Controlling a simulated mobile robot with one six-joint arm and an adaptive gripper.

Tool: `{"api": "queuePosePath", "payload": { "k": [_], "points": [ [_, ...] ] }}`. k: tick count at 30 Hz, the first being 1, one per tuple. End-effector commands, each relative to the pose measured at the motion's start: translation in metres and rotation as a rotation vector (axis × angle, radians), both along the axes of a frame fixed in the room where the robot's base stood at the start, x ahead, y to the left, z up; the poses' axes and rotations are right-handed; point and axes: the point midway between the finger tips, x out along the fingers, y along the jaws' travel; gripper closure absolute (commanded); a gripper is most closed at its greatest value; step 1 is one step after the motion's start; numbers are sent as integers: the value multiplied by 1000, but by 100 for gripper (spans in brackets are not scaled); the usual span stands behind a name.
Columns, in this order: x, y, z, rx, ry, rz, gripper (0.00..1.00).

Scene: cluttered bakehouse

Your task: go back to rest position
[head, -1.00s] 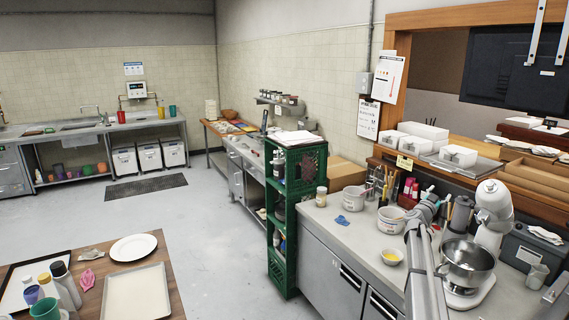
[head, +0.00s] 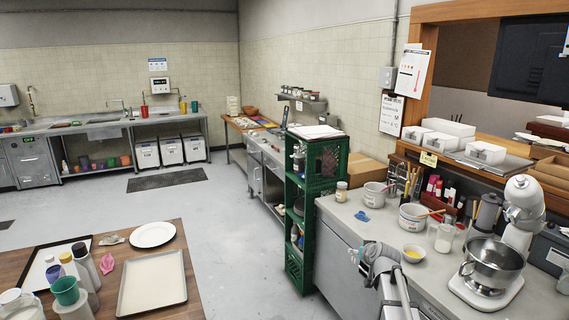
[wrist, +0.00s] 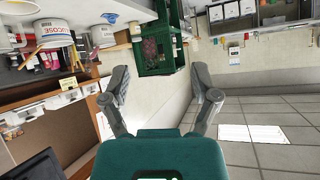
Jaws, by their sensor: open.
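My gripper (wrist: 165,98) is open in the wrist view, its two grey fingers spread wide with nothing between them. In the head view my gripper (head: 358,257) is small and partly hidden by my arm, in front of the cabinet fronts below the counter's edge. It appears apart from the counter (head: 345,222) and the things on it.
A wooden table (head: 200,294) with a tray (head: 152,283) is at left. Open floor (head: 235,235) lies between.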

Motion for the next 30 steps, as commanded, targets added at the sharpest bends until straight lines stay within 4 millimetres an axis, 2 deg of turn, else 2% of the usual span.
{"api": "queuePosePath", "payload": {
  "k": [1,3,9,15,18,21,24,30],
  "points": [
    [-21,15,-14,0,60,24,22],
    [-45,31,-30,-1,151,51,22],
    [-121,67,-71,-21,420,94,22],
    [-203,86,-102,-66,689,84,22],
    [-239,89,-111,-94,804,63,22],
    [-267,91,-116,-117,892,40,22],
    [-284,91,-118,-134,949,21,22],
    [-294,91,-118,-145,984,7,22]
  ]
}}
